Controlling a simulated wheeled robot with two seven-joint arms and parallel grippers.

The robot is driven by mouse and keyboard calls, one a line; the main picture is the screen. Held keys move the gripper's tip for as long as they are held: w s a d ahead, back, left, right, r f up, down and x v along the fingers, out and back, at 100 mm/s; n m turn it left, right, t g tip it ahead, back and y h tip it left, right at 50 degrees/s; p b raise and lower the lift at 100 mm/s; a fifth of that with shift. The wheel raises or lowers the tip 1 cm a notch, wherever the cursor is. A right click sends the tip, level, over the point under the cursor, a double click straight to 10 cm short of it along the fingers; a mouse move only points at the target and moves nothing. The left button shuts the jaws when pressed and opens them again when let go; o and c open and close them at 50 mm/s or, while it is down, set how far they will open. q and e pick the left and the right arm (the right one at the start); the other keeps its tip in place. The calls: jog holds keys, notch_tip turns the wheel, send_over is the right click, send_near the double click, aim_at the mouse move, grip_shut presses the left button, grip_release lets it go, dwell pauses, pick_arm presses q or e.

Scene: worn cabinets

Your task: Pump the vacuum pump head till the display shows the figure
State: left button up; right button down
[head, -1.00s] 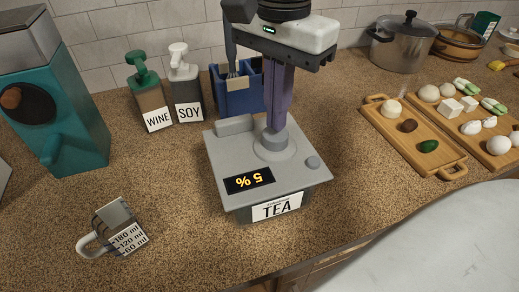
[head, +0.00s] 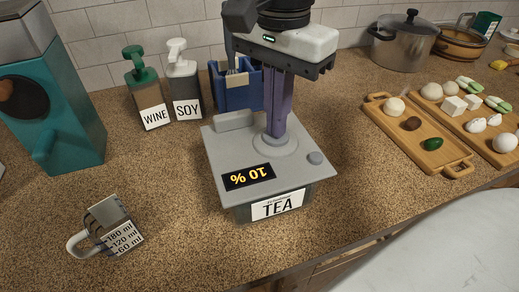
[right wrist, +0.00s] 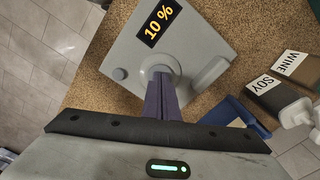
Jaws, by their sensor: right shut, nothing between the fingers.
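The vacuum container labelled TEA (head: 279,205) stands on the counter in the middle of the head view. Its grey lid carries a display (head: 248,177) that reads 10 %, upside down here; the display also shows in the right wrist view (right wrist: 158,22). The round pump head (head: 275,143) rises from the lid's middle. My right gripper (head: 275,130) is shut and empty, pointing down with its purple fingers at the top of the pump head. The fingertips appear to touch it. In the right wrist view the fingers hide part of the pump head (right wrist: 158,65). My left gripper is not in view.
Behind the container stand WINE (head: 152,105) and SOY (head: 185,90) dispensers and a blue holder (head: 238,95). A measuring cup (head: 105,230) and a teal machine (head: 75,130) are on the left. Food boards (head: 450,157) and a pot (head: 404,48) are on the right.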

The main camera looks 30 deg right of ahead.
jog(key=shift+f, duration=0.35)
jog(key=shift+r, duration=0.1)
jog(key=shift+r+p, duration=1.05)
jog(key=shift+r, duration=0.5)
jog(key=shift+f, duration=0.15)
